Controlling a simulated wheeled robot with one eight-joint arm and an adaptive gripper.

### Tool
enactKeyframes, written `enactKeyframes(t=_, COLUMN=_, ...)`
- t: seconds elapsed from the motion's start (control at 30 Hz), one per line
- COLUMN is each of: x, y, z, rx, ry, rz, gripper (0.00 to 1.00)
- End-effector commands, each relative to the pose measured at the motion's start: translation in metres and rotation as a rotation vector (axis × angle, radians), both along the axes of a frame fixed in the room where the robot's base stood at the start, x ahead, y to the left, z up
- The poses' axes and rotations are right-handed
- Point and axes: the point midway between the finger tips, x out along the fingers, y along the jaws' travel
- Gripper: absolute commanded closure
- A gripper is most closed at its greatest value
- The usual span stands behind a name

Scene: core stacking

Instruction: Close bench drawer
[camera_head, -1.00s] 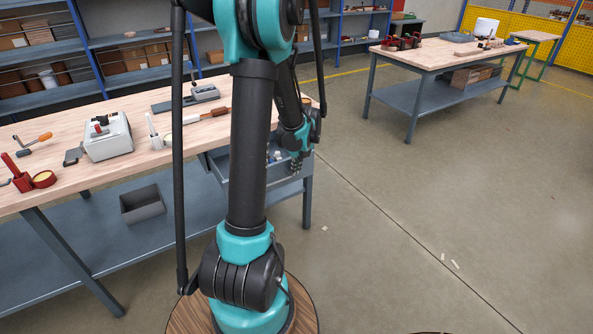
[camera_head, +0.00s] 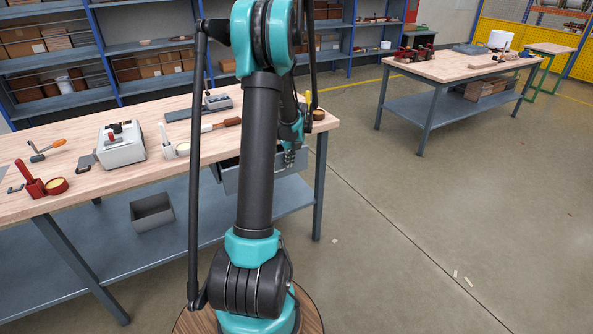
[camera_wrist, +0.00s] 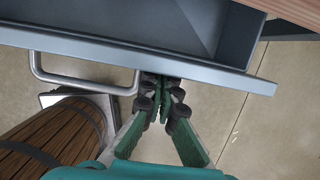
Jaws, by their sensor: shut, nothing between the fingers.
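The grey bench drawer (camera_head: 231,180) hangs under the right end of the near wooden-topped bench, partly hidden behind my arm. It is still partly open. In the wrist view the drawer's front panel (camera_wrist: 215,76) runs across the picture, with part of its inside visible behind it. A grey bar handle (camera_wrist: 88,86) sticks out of the panel on the left. My gripper (camera_wrist: 166,84) is shut and empty, with its fingertips at the front panel just right of the handle. I cannot tell whether they touch it. The gripper also shows in the head view (camera_head: 290,157), in front of the drawer.
Tools and a grey-white box (camera_head: 121,147) stand on the benchtop (camera_head: 75,150). An open grey bin (camera_head: 152,213) sits on the lower shelf. A bench leg (camera_head: 319,190) stands right of the drawer.

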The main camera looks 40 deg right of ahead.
Motion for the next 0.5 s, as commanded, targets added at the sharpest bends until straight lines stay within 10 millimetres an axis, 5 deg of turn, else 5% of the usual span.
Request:
enactKeyframes(t=0.2, x=0.033, y=-0.008, z=0.0, rx=0.0, ry=0.0, rz=0.002, gripper=1.0)
enactKeyframes(t=0.5, x=0.048, y=-0.012, z=0.0, rx=0.001, ry=0.0, rz=-0.001, gripper=1.0)
